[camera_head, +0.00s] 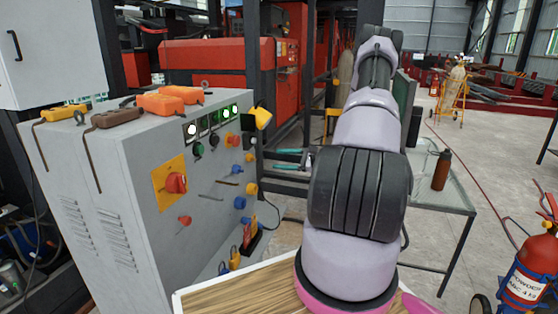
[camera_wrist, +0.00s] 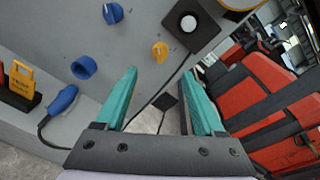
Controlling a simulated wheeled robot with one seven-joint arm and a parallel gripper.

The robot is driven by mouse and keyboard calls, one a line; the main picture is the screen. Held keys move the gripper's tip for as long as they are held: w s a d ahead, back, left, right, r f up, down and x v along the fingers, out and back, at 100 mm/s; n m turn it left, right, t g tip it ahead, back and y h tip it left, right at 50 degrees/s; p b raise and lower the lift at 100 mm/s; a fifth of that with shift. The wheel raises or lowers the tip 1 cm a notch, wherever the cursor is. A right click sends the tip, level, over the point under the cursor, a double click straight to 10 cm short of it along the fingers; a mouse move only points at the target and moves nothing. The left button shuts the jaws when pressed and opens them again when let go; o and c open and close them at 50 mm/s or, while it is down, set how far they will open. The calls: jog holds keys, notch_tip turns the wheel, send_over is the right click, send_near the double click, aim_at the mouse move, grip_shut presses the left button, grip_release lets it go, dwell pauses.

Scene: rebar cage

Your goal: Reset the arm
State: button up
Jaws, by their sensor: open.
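My arm rises from the bottom of the head view and stretches away from me, to the right of the grey control cabinet (camera_head: 140,180). My gripper (camera_head: 295,160) shows in part beyond the arm, with its teal fingers pointing left toward the cabinet's right edge. In the wrist view my gripper (camera_wrist: 160,88) has its two teal fingers spread wide apart. Nothing is between them but a view past the cabinet. The cabinet face (camera_wrist: 140,45) lies ahead and to the left there, apart from the fingers as far as I can tell.
The cabinet carries a red rotary switch (camera_head: 176,183), a yellow knob (camera_wrist: 160,52) and a blue socket (camera_wrist: 84,67). A table (camera_head: 455,190) with a brown bottle (camera_head: 441,170) stands right of my arm. A fire extinguisher (camera_head: 530,275) is at lower right. Red machinery (camera_wrist: 270,100) stands behind.

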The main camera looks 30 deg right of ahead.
jog(key=s+a+r+n+g+h, duration=0.1)
jog(key=s+a+r+n+g, duration=0.4)
jog(key=a+r, duration=0.35)
jog(key=s+a+r+n+g+h, duration=0.1)
jog(key=s+a+r+n+g, duration=0.35)
jog(key=a+r, duration=0.4)
jog(key=s+a+r+n+t+h, duration=0.1)
jog(key=s+r+n+t+h, duration=0.4)
jog(key=s+r, duration=1.1)
jog(key=s+n+h, duration=0.1)
jog(key=s+h, duration=0.1)
jog(key=s, duration=0.2)
jog(key=shift+s+a+r+h, duration=0.15)
jog(key=shift+a+r+h, duration=0.05)
jog(key=shift+a+h, duration=0.2)
